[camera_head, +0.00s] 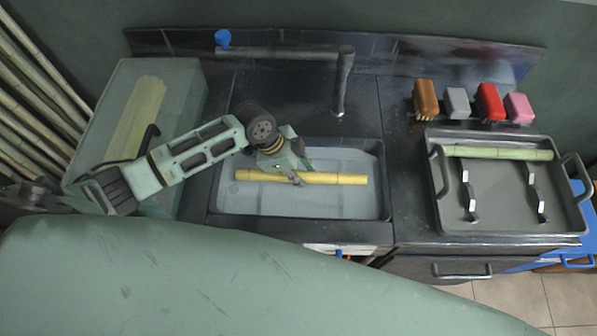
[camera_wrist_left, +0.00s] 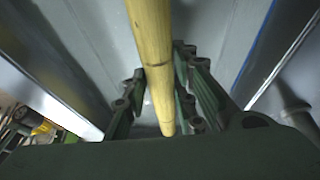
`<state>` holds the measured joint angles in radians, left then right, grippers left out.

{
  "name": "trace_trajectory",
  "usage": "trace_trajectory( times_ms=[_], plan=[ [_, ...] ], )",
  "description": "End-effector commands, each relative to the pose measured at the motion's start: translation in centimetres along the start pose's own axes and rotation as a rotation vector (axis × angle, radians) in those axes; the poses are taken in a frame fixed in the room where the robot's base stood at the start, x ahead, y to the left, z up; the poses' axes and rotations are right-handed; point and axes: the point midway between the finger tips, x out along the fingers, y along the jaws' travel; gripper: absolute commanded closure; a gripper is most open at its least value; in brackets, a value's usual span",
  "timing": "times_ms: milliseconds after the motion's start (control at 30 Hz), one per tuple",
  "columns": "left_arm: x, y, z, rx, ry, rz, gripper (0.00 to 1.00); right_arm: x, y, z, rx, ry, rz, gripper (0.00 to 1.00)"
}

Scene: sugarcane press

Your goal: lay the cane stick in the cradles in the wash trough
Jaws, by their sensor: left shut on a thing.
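The yellow cane stick (camera_head: 336,178) lies level, left to right, over the grey wash trough (camera_head: 300,205) in the head view. My left gripper (camera_head: 296,178) reaches down into the trough and is shut on the cane stick near its middle. In the left wrist view the cane stick (camera_wrist_left: 152,45) runs between the two fingers of my left gripper (camera_wrist_left: 160,100). I cannot tell whether the stick touches the cradles, which I cannot make out under it. My right gripper is not in view.
A faucet (camera_head: 343,85) rises behind the trough. A tray (camera_head: 505,210) with handles holds a greenish cane stick (camera_head: 497,153) at the right. Brown (camera_head: 425,95), grey (camera_head: 457,102), red (camera_head: 490,100) and pink (camera_head: 519,107) brushes stand behind it. Cane poles (camera_head: 35,85) lean at the left.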

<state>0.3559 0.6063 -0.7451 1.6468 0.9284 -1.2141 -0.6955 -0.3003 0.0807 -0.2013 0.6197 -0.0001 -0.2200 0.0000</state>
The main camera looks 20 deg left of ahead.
Motion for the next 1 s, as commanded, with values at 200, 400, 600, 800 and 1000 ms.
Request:
trace_trajectory(
  times_ms=[200, 400, 600, 800, 1000],
  plan=[
    [2.4, 0.0, 0.9, 0.001, 0.002, -0.001, 1.00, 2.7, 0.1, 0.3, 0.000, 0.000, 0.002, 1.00],
    [4.0, 0.0, 1.6, 0.000, 0.002, -0.001, 1.00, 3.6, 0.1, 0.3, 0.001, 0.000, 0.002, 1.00],
    [5.3, -0.1, 2.1, -0.001, 0.002, -0.001, 1.00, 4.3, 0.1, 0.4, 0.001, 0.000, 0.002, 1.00],
    [5.6, -0.1, 2.2, 0.000, 0.003, -0.001, 1.00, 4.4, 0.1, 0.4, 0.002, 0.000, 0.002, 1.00],
    [5.5, -0.1, 2.2, 0.000, 0.003, -0.001, 0.72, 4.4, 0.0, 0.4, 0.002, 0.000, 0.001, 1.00]
  ],
)
